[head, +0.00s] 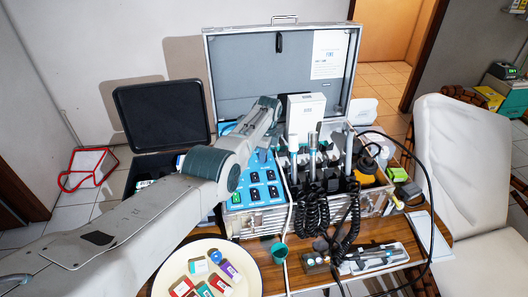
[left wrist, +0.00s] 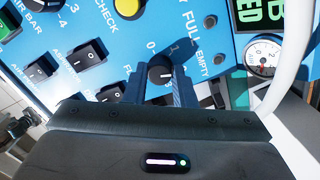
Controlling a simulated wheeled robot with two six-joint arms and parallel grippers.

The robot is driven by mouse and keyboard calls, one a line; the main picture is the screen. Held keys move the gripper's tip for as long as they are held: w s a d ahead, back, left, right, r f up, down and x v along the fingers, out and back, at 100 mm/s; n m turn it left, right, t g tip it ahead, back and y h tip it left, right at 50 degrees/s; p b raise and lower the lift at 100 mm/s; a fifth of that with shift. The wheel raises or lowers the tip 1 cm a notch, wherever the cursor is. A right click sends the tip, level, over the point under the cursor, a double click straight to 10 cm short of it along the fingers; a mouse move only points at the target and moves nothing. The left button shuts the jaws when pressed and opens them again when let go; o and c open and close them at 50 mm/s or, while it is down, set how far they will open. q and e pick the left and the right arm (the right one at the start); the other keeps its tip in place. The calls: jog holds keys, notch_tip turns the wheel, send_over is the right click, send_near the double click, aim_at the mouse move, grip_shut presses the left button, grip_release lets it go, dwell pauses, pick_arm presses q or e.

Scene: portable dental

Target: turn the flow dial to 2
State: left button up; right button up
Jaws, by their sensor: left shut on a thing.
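The flow dial (left wrist: 160,76) is a small black knob on the blue control panel (left wrist: 222,38), seen in the left wrist view. A 0 and a 1 show beside it on the panel; other marks are hidden, and its exact setting is hard to read. My left gripper (left wrist: 158,88) is shut on the dial, one finger on each side. In the head view the blue panel (head: 262,195) sits in the open metal case, and my left arm reaches over it, hiding the dial. My right gripper is not in view.
Black rocker switches (left wrist: 87,51), a yellow button (left wrist: 127,8) and a pressure gauge (left wrist: 263,56) are near the dial. A white tube crosses the panel's right side. Handpieces with coiled black cords (head: 313,205) stand right of the panel. A round tray (head: 165,270) holds small boxes.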

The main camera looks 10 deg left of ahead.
pick_arm(q)
jog(key=shift+r+m+p, duration=0.1)
jog(key=shift+m+p, duration=0.2)
jog(key=shift+m, duration=0.9)
jog(key=o, duration=1)
jog(key=shift+r, duration=0.25)
notch_tip(320, 180, up, 2)
jog(key=shift+d+r+p, duration=0.1)
jog(key=shift+d+p, duration=0.05)
jog(key=shift+p, duration=0.5)
jog(key=r, duration=0.2)
jog(key=r+b, duration=0.1)
jog(key=r, duration=0.5)
jog(key=shift+s+d, duration=0.15)
jog(key=shift+d, duration=0.15)
